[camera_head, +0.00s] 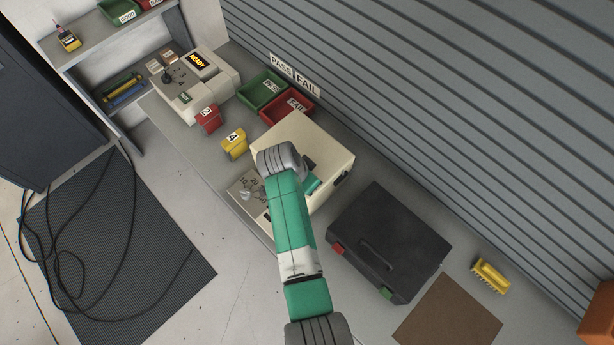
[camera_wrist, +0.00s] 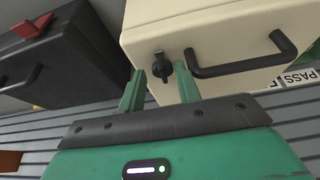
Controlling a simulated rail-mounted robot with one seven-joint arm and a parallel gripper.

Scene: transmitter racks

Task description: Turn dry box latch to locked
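The dry box is a cream case (camera_head: 305,138) on the bench in the head view; its front face fills the top of the wrist view (camera_wrist: 215,28). A black carry handle (camera_wrist: 240,62) is on that face, and the black rotary latch (camera_wrist: 161,66) sits left of the handle. My gripper (camera_wrist: 159,70) is open, with one green finger on each side of the latch in the picture. I cannot tell whether the fingers touch it. In the head view my gripper (camera_head: 311,184) is at the box's front side, and my arm hides the latch.
A black case (camera_head: 390,240) with red and green latches lies close to the right of the dry box. Green (camera_head: 263,90) and red (camera_head: 287,107) bins stand behind.

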